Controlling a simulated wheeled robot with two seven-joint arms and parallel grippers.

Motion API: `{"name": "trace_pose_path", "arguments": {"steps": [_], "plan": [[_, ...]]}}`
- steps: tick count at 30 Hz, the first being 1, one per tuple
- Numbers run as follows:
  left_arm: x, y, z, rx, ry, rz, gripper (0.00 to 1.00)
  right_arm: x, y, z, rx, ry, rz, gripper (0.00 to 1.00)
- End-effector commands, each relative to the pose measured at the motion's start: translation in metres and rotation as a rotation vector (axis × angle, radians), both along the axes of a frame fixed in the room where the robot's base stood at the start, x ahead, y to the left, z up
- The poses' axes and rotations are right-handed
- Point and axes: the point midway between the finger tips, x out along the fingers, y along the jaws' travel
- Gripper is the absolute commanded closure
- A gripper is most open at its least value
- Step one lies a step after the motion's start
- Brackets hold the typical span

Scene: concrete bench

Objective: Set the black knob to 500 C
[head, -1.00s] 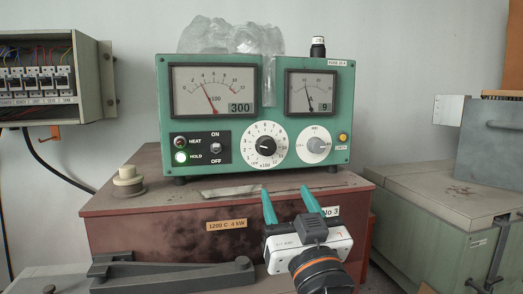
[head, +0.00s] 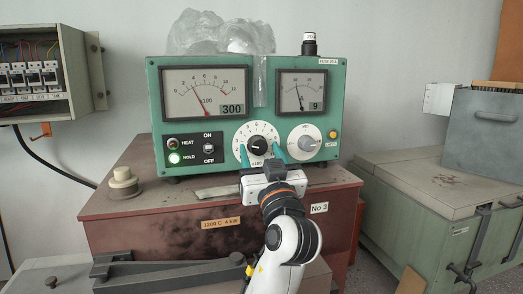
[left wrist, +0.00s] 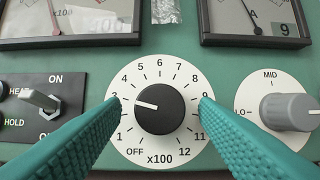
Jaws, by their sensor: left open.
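The black knob (left wrist: 162,109) sits in the middle of a white dial (left wrist: 160,72) marked OFF to 12, x100. Its white pointer line faces left and slightly up, close to the 3. In the head view the knob (head: 258,146) is on the front of the green control box (head: 205,73). My left gripper (head: 261,152) is open, its teal fingers on either side of the knob over the dial's edges. In the left wrist view the fingers (left wrist: 160,108) are apart from the knob and cover some numbers. My right gripper is not in view.
The left meter's display (head: 232,110) reads 300. A toggle switch (head: 208,148) is left of the dial and a grey knob (head: 305,140) is right of it. The green HOLD lamp (head: 174,158) is lit. The box stands on a red-brown furnace case (head: 150,206).

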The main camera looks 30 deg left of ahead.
Motion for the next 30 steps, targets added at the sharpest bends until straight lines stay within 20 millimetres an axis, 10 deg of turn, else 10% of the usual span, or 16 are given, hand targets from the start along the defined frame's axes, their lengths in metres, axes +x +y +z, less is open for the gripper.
{"name": "trace_pose_path", "arguments": {"steps": [6, 15, 30], "plan": [[0.000, 0.000, 0.000, 0.000, 0.000, 0.000, 0.45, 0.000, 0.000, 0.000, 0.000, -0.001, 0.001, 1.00], [0.000, 0.000, 0.000, 0.001, 0.001, 0.000, 0.90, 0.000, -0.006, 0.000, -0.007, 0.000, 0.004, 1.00], [-0.001, 0.001, 0.002, 0.106, 0.128, 0.000, 0.90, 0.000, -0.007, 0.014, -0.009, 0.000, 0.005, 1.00]]}}
